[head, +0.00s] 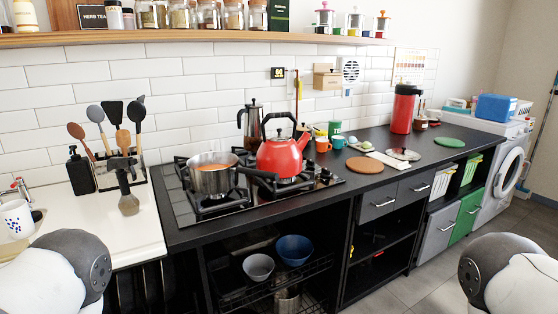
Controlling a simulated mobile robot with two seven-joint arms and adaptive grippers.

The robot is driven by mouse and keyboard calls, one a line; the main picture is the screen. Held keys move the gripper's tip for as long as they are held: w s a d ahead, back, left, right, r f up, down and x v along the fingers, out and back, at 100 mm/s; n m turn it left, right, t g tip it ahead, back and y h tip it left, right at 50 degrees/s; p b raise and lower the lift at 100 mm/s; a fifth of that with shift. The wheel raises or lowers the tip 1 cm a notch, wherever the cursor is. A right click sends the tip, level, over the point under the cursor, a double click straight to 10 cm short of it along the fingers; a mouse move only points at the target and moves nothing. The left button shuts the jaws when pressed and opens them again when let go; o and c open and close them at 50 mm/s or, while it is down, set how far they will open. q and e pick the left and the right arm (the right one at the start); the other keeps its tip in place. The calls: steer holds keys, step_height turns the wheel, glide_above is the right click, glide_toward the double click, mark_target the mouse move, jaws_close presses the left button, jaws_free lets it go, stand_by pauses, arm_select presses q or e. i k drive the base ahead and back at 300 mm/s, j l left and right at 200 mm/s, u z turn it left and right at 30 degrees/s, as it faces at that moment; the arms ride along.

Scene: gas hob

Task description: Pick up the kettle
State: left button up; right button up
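The red kettle (281,158) stands upright on a burner at the right part of the gas hob (240,203). Its black handle arches over the top. A steel pot (214,182) with orange-red contents stands on the hob to the left of the kettle, and its dark handle reaches right, in front of the kettle's lower left side. Neither of my grippers is in view. Only white and grey parts of my arms show at the bottom left and bottom right corners.
Orange (323,145) and teal (338,142) cups and a round cork mat (361,164) lie right of the kettle. A red flask (402,110) stands farther right. A utensil rack stands left; a shelf of jars runs above.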

mark_target(285, 158)
steer(key=i+j+z, duration=0.15)
steer(key=z, duration=0.2)
steer(key=j+z, duration=0.35)
steer(key=i+j+z, duration=0.15)
steer(key=j+z, duration=0.2)
